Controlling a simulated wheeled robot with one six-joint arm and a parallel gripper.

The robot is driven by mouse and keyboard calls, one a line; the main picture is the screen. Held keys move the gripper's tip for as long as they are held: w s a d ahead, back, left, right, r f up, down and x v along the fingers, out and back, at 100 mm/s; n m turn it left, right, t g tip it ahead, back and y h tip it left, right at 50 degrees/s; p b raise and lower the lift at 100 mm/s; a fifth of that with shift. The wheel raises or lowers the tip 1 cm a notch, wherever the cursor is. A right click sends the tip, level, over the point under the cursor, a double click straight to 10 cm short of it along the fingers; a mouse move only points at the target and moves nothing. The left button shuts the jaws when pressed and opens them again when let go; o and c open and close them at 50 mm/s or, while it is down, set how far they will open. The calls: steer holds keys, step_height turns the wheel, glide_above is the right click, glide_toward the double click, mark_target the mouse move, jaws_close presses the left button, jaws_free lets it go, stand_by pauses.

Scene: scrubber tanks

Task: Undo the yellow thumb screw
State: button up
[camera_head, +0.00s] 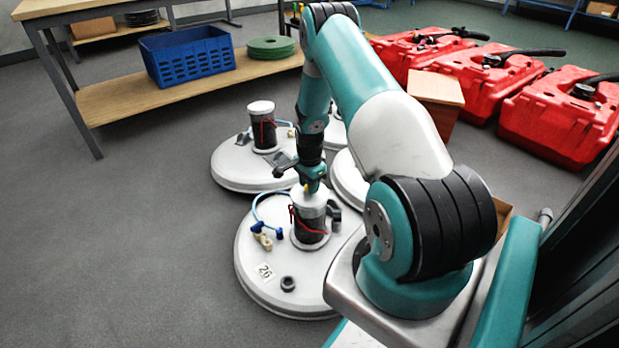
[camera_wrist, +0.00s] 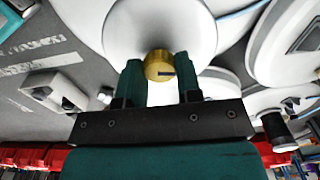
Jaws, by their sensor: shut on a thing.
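The yellow thumb screw (camera_wrist: 158,66) sits at the centre of a white round cap (camera_wrist: 120,35) in the wrist view. My gripper (camera_wrist: 161,72) has its two teal fingers on either side of the screw, shut on it. In the head view my gripper (camera_head: 311,183) points down onto the white-topped dark motor (camera_head: 309,232) of the front disc. A little yellow shows there between the fingers; the fingers hide most of the screw. The white disc (camera_head: 262,287) lies on the floor and bears the label 26.
Other white discs (camera_head: 231,165) lie close behind, one with a similar motor (camera_head: 263,130). A blue hose (camera_head: 258,208) and a black ring (camera_head: 288,284) are on the front disc. Red tanks (camera_head: 559,113) stand at the right. Grey floor at the left is clear.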

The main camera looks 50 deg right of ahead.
steer(key=n+p, duration=0.2)
steer(key=n, duration=0.2)
steer(key=shift+s+a+n, duration=0.1)
steer(key=shift+n, duration=0.3)
steer(key=n+p, duration=0.2)
steer(key=n, duration=0.3)
steer(key=shift+f, duration=0.1)
steer(key=n+p, duration=0.1)
steer(key=n, duration=0.4)
steer(key=shift+n+p, duration=0.4)
steer(key=n+p, duration=0.1)
steer(key=n, duration=0.3)
steer(key=shift+n, duration=0.3)
steer(key=n, duration=0.4)
steer(key=shift+n, duration=0.3)
steer(key=n+p, duration=0.1)
steer(key=n, duration=0.8)
steer(key=shift+a, duration=0.1)
steer(key=n, duration=0.4)
steer(key=shift+f+n, duration=0.1)
steer(key=shift+n, duration=0.6)
